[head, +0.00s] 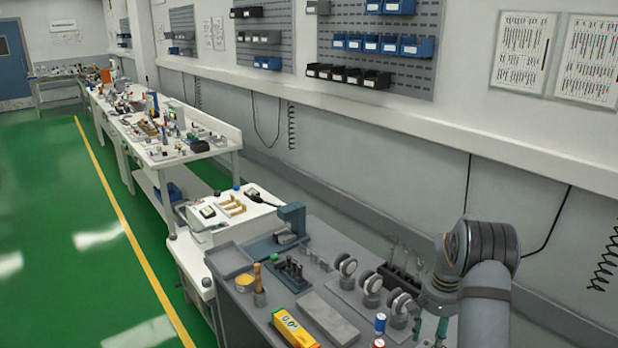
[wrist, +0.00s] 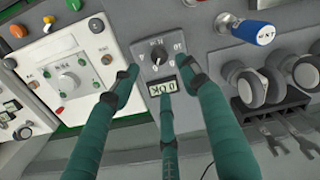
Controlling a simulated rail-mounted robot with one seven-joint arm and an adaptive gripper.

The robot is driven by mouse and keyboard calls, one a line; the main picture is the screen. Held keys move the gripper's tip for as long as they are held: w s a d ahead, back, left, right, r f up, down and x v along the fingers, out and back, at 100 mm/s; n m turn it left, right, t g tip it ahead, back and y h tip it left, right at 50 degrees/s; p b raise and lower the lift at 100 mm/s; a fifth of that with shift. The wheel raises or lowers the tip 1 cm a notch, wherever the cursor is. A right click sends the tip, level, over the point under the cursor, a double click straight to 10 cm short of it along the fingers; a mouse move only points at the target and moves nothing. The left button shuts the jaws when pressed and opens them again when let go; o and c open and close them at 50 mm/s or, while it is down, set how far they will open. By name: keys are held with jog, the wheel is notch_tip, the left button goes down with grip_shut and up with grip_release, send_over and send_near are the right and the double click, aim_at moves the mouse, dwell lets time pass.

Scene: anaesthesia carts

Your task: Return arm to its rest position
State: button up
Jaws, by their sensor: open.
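My gripper (wrist: 160,82) shows in the wrist view with three dark green fingers. The fingers are spread apart with nothing between them, so it is open. Behind the fingertips is a grey panel (wrist: 150,52) with a dial and a small readout (wrist: 164,88). In the head view my arm (head: 485,255) rises at the lower right, over the near end of the grey bench. Small green pieces show beside it, but I cannot tell whether they are my fingers.
The grey bench (head: 335,310) holds a yellow box (head: 294,328), several round-faced gauges and a tool rack. In the wrist view, a white panel with a knob (wrist: 68,80) is left and a blue-capped cylinder (wrist: 252,32) upper right. The green floor (head: 60,220) is clear.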

notch_tip(320, 180, down, 9)
jog(key=shift+f, duration=0.1)
dwell(0.3)
